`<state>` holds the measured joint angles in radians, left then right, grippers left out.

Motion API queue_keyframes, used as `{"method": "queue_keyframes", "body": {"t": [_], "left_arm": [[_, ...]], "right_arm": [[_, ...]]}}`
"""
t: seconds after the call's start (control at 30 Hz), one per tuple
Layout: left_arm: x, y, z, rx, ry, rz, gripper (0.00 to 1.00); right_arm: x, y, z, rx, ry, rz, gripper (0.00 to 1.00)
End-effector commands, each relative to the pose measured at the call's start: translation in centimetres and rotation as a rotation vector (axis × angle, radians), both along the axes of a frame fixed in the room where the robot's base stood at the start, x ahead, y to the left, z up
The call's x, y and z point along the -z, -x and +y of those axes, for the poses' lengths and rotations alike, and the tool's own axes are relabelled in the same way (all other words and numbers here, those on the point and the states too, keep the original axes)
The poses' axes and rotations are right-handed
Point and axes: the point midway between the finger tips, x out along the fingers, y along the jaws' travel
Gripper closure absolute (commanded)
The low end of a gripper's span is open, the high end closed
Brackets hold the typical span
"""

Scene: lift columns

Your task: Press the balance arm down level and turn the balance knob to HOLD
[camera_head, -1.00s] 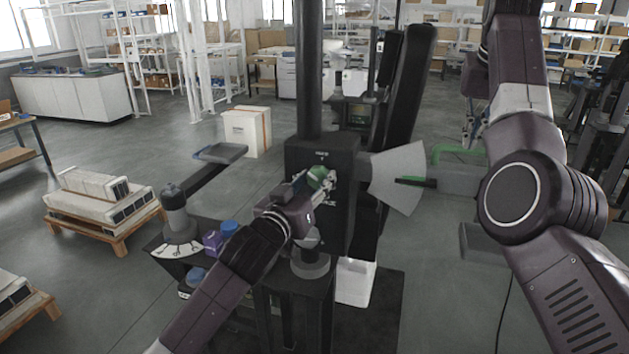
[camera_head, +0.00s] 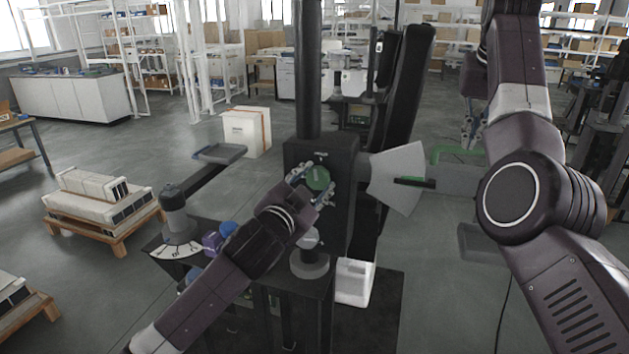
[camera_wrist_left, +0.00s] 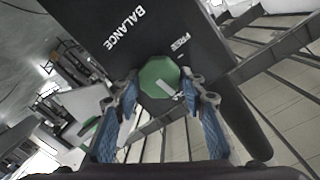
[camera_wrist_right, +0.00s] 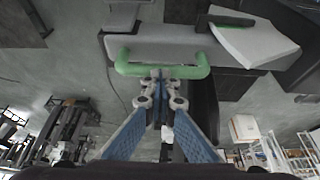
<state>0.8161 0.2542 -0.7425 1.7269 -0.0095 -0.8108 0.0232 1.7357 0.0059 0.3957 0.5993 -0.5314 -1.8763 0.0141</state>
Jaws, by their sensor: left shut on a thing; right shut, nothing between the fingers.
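The green balance knob (camera_head: 318,178) is on the dark column box (camera_head: 338,158). In the left wrist view the knob (camera_wrist_left: 159,77) sits below the words BALANCE and FREE, with a pale pointer mark at its lower edge. I cannot read a HOLD label. My left gripper (camera_head: 311,183) is shut on the knob, one finger at each side (camera_wrist_left: 164,92).
A grey tray arm (camera_head: 220,152) reaches left of the column. A dark bench with a grey post (camera_head: 174,215) and dial stands at left front. A white container (camera_head: 355,282) is below the box. A pallet (camera_head: 120,240) is on the left floor.

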Motion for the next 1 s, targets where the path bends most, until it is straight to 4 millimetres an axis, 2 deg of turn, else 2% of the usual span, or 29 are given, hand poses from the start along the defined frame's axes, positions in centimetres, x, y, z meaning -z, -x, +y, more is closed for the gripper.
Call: {"method": "queue_keyframes", "body": {"t": [0.03,0.33,0.87,0.9,1.0], "left_arm": [[0.03,0.02,-0.01,0.0,-0.025,-0.008,0.86],[0.03,0.01,-0.01,-0.001,-0.122,-0.04,0.86],[0.05,-0.03,0.06,-0.003,-0.142,-0.047,0.86],[0.05,-0.03,0.06,-0.003,-0.142,-0.047,0.58],[0.04,-0.03,0.06,-0.003,-0.141,-0.046,0.47]], "right_arm": [[0.48,0.0,0.08,-0.003,-0.001,0.008,1.0],[0.48,0.0,0.06,-0.001,-0.001,0.008,1.0],[0.46,0.0,0.03,-0.001,-0.001,0.008,1.0],[0.46,0.0,0.03,-0.001,-0.001,0.008,1.0],[0.46,0.0,0.02,-0.001,-0.001,0.008,1.0]]}}
